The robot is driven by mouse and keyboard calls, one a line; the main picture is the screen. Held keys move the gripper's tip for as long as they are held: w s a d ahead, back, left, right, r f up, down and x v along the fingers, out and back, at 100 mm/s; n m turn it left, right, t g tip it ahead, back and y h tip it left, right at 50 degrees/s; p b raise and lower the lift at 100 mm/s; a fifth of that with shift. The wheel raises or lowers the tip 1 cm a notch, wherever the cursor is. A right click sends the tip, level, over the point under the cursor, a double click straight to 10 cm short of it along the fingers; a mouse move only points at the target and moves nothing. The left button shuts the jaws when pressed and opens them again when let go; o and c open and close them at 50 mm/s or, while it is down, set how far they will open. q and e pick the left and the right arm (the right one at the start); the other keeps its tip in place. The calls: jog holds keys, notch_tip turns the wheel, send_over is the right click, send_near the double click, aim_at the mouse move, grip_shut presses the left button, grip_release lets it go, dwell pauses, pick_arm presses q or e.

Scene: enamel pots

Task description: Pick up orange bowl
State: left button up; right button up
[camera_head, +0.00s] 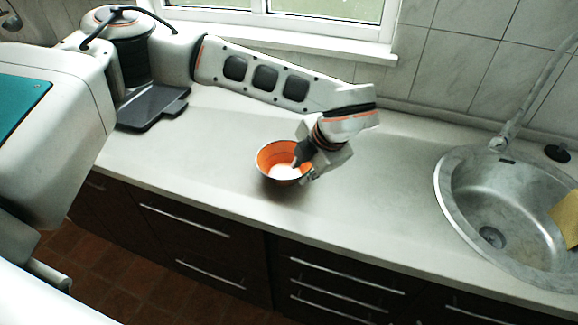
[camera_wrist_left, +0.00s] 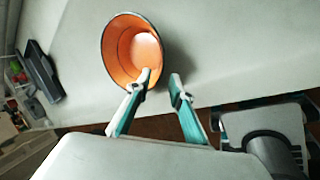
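The orange bowl (camera_head: 268,157), orange inside with a dark rim and a whitish bottom, stands upright on the pale countertop. My left gripper (camera_head: 303,167) is at the bowl's right side in the head view, partly hiding that side. In the left wrist view, the bowl (camera_wrist_left: 118,50) is just beyond the fingers of my left gripper (camera_wrist_left: 161,77). The fingers are apart: one overlaps the bowl's inside, the other is outside its wall, with the rim between them. Contact with the wall cannot be told. My right gripper is not in view.
A black tray (camera_head: 150,108) lies to the left on the counter (camera_head: 390,190). A round metal sink (camera_head: 505,215) with a tap and a yellow cloth (camera_head: 568,215) is on the right. The counter between bowl and sink is clear. The tiled wall and window are behind.

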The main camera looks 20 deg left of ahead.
aim_at(298, 178)
pick_arm(q)
jog(key=shift+x, duration=1)
jog(key=shift+w+d+p+x, duration=0.15)
jog(key=shift+p+x, duration=0.15)
jog(key=shift+x, duration=1.05)
jog(key=shift+w+d+p+x, duration=0.15)
jog(key=shift+p+x, duration=0.15)
jog(key=shift+x, duration=1)
grip_shut()
